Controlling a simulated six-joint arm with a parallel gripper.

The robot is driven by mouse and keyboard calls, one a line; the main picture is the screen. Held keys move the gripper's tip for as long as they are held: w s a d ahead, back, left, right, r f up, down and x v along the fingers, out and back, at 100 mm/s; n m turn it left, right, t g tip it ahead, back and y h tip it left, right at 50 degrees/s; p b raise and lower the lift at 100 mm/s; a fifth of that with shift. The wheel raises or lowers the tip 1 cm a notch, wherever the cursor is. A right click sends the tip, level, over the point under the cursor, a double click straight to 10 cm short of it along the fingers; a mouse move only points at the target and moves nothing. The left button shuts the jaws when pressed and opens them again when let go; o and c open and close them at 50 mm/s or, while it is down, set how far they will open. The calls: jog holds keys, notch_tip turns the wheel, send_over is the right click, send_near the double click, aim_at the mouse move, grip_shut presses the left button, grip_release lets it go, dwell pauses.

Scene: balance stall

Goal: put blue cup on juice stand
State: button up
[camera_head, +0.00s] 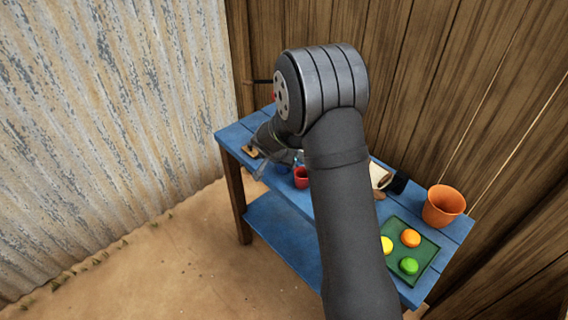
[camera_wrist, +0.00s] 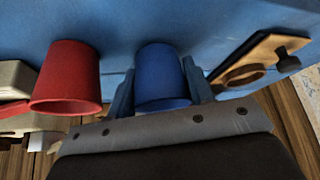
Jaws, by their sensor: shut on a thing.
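The blue cup (camera_wrist: 161,75) sits between the two fingers of my gripper (camera_wrist: 160,88) in the wrist view, and the gripper is shut on it. I cannot tell whether its base touches the blue table. A wooden board with a round hole and a dark knob, which looks like the juice stand (camera_wrist: 225,80), lies to the right of the cup, apart from it. In the head view the board (camera_head: 251,152) is at the table's far left end, and my arm hides most of the gripper and the blue cup.
A red cup (camera_wrist: 68,75) stands close on the left in the wrist view; the head view shows it too (camera_head: 301,178). The blue table (camera_head: 232,137) also holds a green tray (camera_head: 426,258) with round fruits, an orange pot (camera_head: 443,206) and a cream roll (camera_head: 379,175). A plank wall stands behind.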

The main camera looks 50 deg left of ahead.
jog(key=shift+f, duration=0.25)
jog(key=o, duration=0.7)
jog(key=shift+r, duration=0.3)
jog(key=v, duration=1.1)
jog(key=shift+s+r, duration=0.2)
jog(key=shift+r, duration=0.1)
